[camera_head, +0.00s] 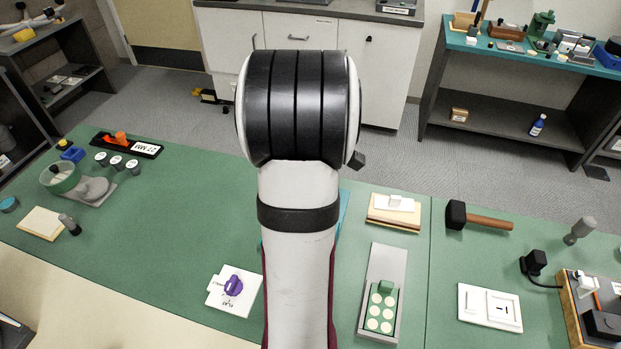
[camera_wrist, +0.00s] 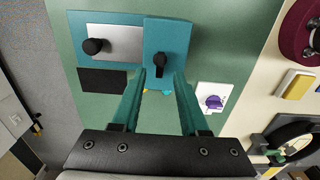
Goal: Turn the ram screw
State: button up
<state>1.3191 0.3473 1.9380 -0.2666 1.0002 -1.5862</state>
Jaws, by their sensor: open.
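In the wrist view, a black handle (camera_wrist: 160,58) stands out from a teal block (camera_wrist: 170,32); it may be the ram screw, but I see no label to confirm it. My gripper (camera_wrist: 160,77) is open, its two green fingers apart. The handle's lower end appears between and just beyond the fingertips; I cannot tell the depth between them. No contact is visible. In the head view my own arm hides the gripper and the handle, and only a teal edge (camera_head: 344,212) shows beside the arm.
A grey plate with a black knob (camera_wrist: 93,46) lies left of the teal block. A purple knob (camera_wrist: 213,101) on a white plate is to the right; it also shows in the head view (camera_head: 233,285). A hammer (camera_head: 478,218) and a tray of pale discs (camera_head: 366,325) lie on the green bench.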

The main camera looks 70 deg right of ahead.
notch_tip(320, 180, up, 12)
jog(key=w+a+m, duration=0.1)
jog(key=w+a, duration=0.8)
jog(key=a, duration=0.2)
jog(key=w+a+f+m+y, duration=0.1)
jog(key=w+a+m, duration=0.1)
jog(key=a, duration=1.4)
jog(key=s+a+f+m, duration=0.2)
jog(key=s+a, duration=0.5)
jog(key=a, duration=0.4)
jog(key=shift+a+f+m+y, duration=0.3)
jog(key=shift+f+y, duration=0.1)
jog(key=shift+f, duration=0.5)
jog(key=shift+d, duration=0.1)
